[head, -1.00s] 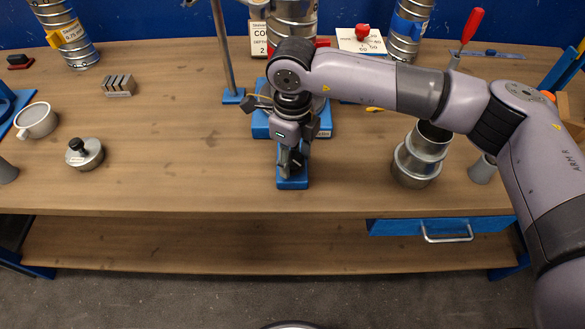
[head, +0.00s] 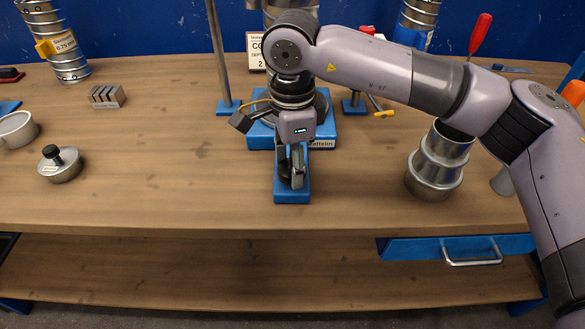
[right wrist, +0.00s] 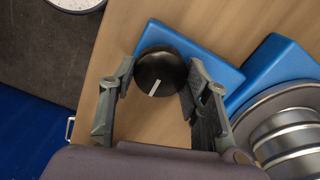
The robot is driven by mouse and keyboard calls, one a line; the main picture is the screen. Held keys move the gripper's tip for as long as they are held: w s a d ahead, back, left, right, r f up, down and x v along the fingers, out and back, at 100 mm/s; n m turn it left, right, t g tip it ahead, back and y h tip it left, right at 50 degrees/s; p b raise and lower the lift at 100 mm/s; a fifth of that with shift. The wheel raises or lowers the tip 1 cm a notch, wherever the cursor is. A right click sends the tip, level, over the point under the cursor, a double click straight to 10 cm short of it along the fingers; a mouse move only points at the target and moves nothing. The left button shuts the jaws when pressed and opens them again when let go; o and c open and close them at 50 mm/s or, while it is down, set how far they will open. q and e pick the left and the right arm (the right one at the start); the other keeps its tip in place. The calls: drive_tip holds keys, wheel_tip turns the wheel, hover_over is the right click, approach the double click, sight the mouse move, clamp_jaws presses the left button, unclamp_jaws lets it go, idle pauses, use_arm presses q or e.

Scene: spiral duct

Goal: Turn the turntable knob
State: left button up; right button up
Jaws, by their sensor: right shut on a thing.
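The turntable knob (right wrist: 160,72) is round and black with a white pointer line, on a blue base (head: 292,196) near the table's front edge. My right gripper (head: 291,178) points down over that base and is shut on the knob, one finger on each side of it. In the right wrist view the pointer line aims down and slightly left. The blue turntable stand (head: 323,130) with round metal parts (right wrist: 287,122) is just behind the knob, mostly hidden by my arm in the head view. My left gripper is not in view.
A metal duct piece (head: 436,165) stands to the right. A lidded tin with a black knob (head: 61,165), grey blocks (head: 107,96) and a cup (head: 17,130) are on the left. A thin post (head: 219,55) rises behind.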

drive_tip(key=shift+n, duration=0.3)
idle(0.4)
drive_tip(key=o, duration=1.2)
drive_tip(key=shift+c, duration=0.2)
wheel_tip(320, 180, up, 12)
drive_tip(key=shift+r, duration=0.1)
